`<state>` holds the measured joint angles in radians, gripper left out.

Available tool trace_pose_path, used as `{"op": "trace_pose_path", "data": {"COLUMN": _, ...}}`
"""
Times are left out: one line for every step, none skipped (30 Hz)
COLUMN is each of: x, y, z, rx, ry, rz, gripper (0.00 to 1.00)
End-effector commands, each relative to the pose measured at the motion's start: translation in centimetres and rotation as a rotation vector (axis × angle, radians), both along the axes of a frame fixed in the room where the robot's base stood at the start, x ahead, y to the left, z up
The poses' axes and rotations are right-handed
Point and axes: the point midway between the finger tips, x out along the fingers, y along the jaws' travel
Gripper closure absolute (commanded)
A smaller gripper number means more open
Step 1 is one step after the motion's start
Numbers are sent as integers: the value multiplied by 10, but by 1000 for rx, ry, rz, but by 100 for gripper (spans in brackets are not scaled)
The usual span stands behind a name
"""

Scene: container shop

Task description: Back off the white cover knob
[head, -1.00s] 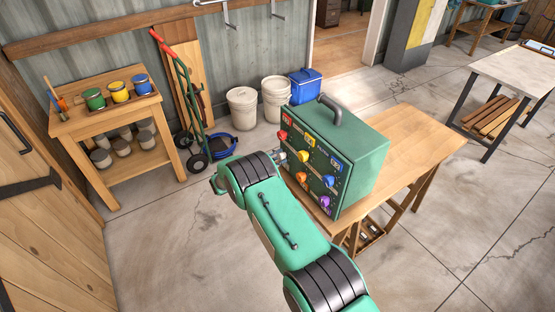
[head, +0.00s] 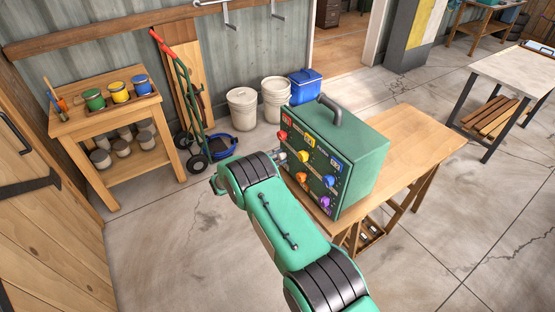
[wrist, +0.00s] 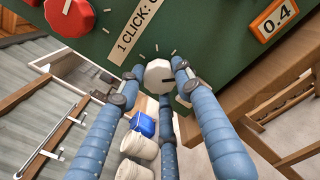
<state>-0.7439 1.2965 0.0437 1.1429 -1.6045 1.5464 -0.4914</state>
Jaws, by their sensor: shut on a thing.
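The green control box (head: 345,165) stands on a wooden table and carries several coloured knobs on its front panel.
Yellow, orange, blue and purple knobs (head: 325,202) share the panel. White buckets (head: 242,108) and a blue cooler (head: 305,86) stand behind. The floor left of my arm is clear.

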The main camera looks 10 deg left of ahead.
Motion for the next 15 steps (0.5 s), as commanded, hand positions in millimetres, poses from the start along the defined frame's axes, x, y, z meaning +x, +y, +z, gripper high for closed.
{"op": "trace_pose_path", "data": {"x": -4, "y": -3, "z": -10, "rx": -8, "ry": 16, "rz": -1, "gripper": 92}}
{"op": "trace_pose_path", "data": {"x": -4, "y": -3, "z": -10, "rx": -11, "ry": 19, "rz": -1, "gripper": 92}}
{"op": "trace_pose_path", "data": {"x": -4, "y": -3, "z": -11, "rx": -16, "ry": 25, "rz": -1, "gripper": 92}}
{"op": "trace_pose_path", "data": {"x": -4, "y": -3, "z": -11, "rx": -21, "ry": 30, "rz": -1, "gripper": 92}}
{"op": "trace_pose_path", "data": {"x": -4, "y": -3, "z": -11, "rx": -26, "ry": 35, "rz": -1, "gripper": 92}}
{"op": "trace_pose_path", "data": {"x": -4, "y": -3, "z": -12, "rx": -34, "ry": 43, "rz": -1, "gripper": 92}}
{"op": "trace_pose_path", "data": {"x": -4, "y": -3, "z": -12, "rx": -42, "ry": 50, "rz": -1, "gripper": 92}}
{"op": "trace_pose_path", "data": {"x": -4, "y": -3, "z": -12, "rx": -49, "ry": 58, "rz": -1, "gripper": 92}}
{"op": "trace_pose_path", "data": {"x": -4, "y": -3, "z": -12, "rx": -61, "ry": 70, "rz": -1, "gripper": 92}}
{"op": "trace_pose_path", "data": {"x": -4, "y": -3, "z": -12, "rx": -72, "ry": 81, "rz": -1, "gripper": 92}}
{"op": "trace_pose_path", "data": {"x": -4, "y": -3, "z": -12, "rx": -84, "ry": 93, "rz": -1, "gripper": 92}}
{"op": "trace_pose_path", "data": {"x": -4, "y": -3, "z": -13, "rx": -101, "ry": 111, "rz": -1, "gripper": 92}}
{"op": "trace_pose_path", "data": {"x": -5, "y": -3, "z": -13, "rx": -117, "ry": 127, "rz": -1, "gripper": 92}}
{"op": "trace_pose_path", "data": {"x": -5, "y": -3, "z": -14, "rx": -134, "ry": 144, "rz": -1, "gripper": 92}}
{"op": "trace_pose_path", "data": {"x": -5, "y": -4, "z": -14, "rx": -155, "ry": 166, "rz": -1, "gripper": 92}}
